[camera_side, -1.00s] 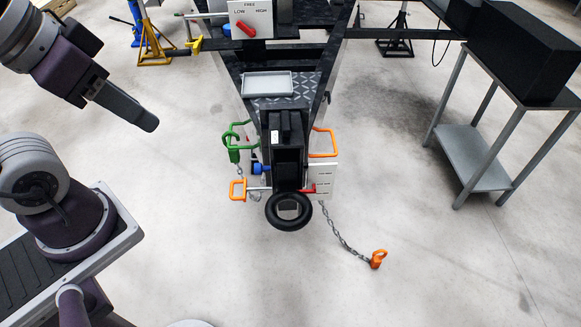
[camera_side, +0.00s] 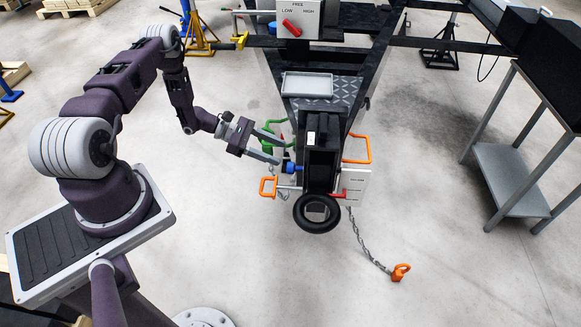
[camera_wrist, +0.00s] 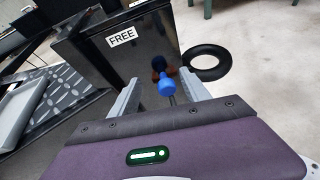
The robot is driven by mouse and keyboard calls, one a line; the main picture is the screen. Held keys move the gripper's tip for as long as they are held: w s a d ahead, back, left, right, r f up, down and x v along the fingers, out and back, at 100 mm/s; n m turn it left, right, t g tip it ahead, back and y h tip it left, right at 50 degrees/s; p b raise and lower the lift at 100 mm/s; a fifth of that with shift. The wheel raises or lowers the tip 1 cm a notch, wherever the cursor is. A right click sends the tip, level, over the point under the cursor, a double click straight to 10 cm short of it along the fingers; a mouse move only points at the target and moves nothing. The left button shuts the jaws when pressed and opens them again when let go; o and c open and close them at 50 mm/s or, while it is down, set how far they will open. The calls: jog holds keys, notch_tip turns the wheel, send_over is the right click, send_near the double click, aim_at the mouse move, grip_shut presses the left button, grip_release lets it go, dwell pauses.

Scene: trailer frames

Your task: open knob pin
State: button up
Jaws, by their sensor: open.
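A blue knob (camera_side: 290,168) sticks out from the left side of the black coupler housing (camera_side: 322,150) at the trailer's front. In the wrist view the blue knob (camera_wrist: 167,86) has a thin dark stem and lies between my two grey fingers, with a gap on each side. My gripper (camera_side: 277,158) reaches in from the left, right beside the knob. In the wrist view my gripper (camera_wrist: 158,82) is open, its fingertips pointing at the housing. A white label (camera_wrist: 122,37) reading "FREE" is on the housing's side, above the knob. The fingers partly hide the knob's surroundings in the side view.
An orange handle (camera_side: 268,187) and a green hook (camera_side: 272,130) are close to my gripper. A black ring-shaped wheel (camera_side: 317,212) is at the housing's front. A chain ends in an orange hook (camera_side: 400,272) on the floor. A grey table (camera_side: 510,170) stands right.

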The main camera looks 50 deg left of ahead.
aim_at(290, 167)
jog(key=shift+n+t+y, duration=0.4)
jog(key=shift+n, duration=0.5)
jog(key=w+d+f, duration=0.1)
jog(key=f, duration=0.1)
jog(key=w+d+f, duration=0.1)
jog(key=f, duration=0.1)
jog(key=w+d+f, duration=0.1)
jog(key=d+f, duration=0.1)
jog(key=shift+w+f, duration=0.15)
jog(key=shift+f, duration=0.1)
grip_shut()
jog(key=shift+a, duration=0.15)
